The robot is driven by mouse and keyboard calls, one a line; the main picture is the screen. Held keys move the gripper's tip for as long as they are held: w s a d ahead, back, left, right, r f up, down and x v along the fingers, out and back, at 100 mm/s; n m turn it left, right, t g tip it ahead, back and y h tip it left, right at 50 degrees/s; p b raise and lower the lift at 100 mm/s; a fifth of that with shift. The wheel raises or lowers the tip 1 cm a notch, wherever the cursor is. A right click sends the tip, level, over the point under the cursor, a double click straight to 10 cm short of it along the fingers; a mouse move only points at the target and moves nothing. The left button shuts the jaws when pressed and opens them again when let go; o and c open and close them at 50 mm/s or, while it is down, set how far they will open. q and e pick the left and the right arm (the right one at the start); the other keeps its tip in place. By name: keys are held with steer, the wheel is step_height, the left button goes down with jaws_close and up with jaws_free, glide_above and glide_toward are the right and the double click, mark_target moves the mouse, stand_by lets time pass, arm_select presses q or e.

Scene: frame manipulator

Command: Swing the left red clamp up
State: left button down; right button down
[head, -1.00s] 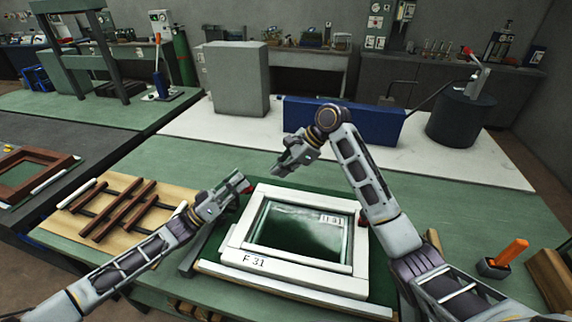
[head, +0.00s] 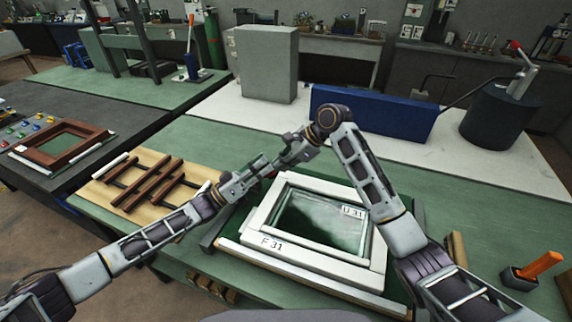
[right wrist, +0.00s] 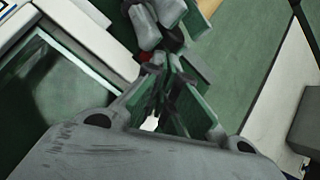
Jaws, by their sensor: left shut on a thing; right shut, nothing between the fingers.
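A white frame (head: 262,214) marked F 31 lies on the green bench around a dark glass pane (head: 315,222) marked U 31. It also shows at the left of the right wrist view (right wrist: 95,40). My left gripper (head: 266,170) is shut at the frame's far left corner. A small bit of the left red clamp (head: 272,175) shows at its fingertips; the rest is hidden. My right gripper (head: 284,161) is shut and empty, very close to the left one. In the right wrist view its fingers (right wrist: 165,100) point towards my left gripper; whether they touch is unclear.
A wooden board with crossed brown bars (head: 150,185) lies left of the frame. A blue block (head: 370,112) and a dark cylinder (head: 500,112) stand behind. An orange-handled tool (head: 540,264) stands at the right. The bench behind the frame's right side is clear.

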arm_select(q)
steer(key=shift+d, duration=0.15)
arm_select(e)
steer(key=shift+a+r, duration=0.6)
steer(key=shift+a, duration=0.1)
arm_select(q)
steer(key=c, duration=1.2)
jaws_free()
steer(key=shift+f, duration=0.1)
arm_select(e)
steer(key=shift+a, duration=0.15)
arm_select(q)
steer(key=shift+o, duration=0.3)
arm_select(e)
steer(key=shift+f, duration=0.1)
steer(key=shift+d, duration=0.2)
steer(key=shift+f, duration=0.1)
arm_select(q)
steer(key=s+a, duration=0.6)
steer(key=a, duration=0.5)
steer(key=shift+s+a, duration=0.15)
steer(key=shift+a, duration=0.15)
